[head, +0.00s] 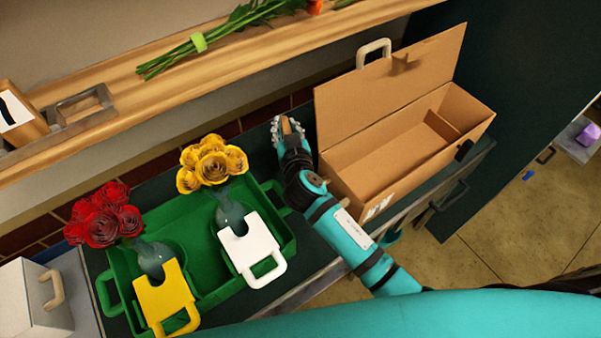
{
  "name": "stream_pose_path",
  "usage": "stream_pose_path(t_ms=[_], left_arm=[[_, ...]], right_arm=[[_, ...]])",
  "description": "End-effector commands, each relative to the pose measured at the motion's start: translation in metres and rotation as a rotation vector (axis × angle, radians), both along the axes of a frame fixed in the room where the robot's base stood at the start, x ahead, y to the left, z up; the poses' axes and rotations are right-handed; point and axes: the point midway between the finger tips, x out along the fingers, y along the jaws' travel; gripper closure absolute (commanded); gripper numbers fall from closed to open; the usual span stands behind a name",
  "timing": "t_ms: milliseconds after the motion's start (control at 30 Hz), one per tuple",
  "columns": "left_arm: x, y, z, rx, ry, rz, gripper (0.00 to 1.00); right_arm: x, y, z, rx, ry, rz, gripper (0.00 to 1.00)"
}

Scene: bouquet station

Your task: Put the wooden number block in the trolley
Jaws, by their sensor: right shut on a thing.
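My right gripper (288,124) is above the dark counter, between the yellow flowers and the open cardboard box. It is shut on a small brown wooden piece (287,127); the fingers hide most of it and no number shows. A wooden block (29,120) with a white face and a black mark stands on the shelf at the far left, cut by the picture edge. A grey surface (572,147) at the far right may be part of the trolley; I cannot tell. My left gripper is not in view.
The open cardboard box (358,168) stands right of my gripper. A green tray (191,234) holds red (104,215) and yellow roses (212,163) in vases. Cut stems (205,41) and a metal frame (85,105) lie on the wooden shelf. The floor (510,225) at right is mostly clear.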

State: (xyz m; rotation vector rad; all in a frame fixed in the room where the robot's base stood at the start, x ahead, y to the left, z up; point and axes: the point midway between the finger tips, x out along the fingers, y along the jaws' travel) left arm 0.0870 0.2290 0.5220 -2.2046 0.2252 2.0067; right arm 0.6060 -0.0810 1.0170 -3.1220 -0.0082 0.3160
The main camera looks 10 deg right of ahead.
Motion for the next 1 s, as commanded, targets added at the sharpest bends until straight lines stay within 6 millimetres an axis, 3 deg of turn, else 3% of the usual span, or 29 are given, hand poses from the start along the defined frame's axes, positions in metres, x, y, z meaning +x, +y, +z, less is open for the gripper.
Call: stream_pose_path(t_ms=[300, 700, 1000], left_arm=[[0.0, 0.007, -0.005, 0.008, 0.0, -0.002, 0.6], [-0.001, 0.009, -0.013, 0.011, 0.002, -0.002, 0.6], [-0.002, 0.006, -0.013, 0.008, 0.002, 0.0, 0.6]], right_arm=[[-0.002, -0.002, -0.055, -0.004, 0.0, -0.01, 1.0], [-0.002, -0.002, -0.101, -0.003, -0.002, -0.01, 1.0], [-0.002, -0.001, -0.105, 0.001, -0.003, -0.009, 1.0]])
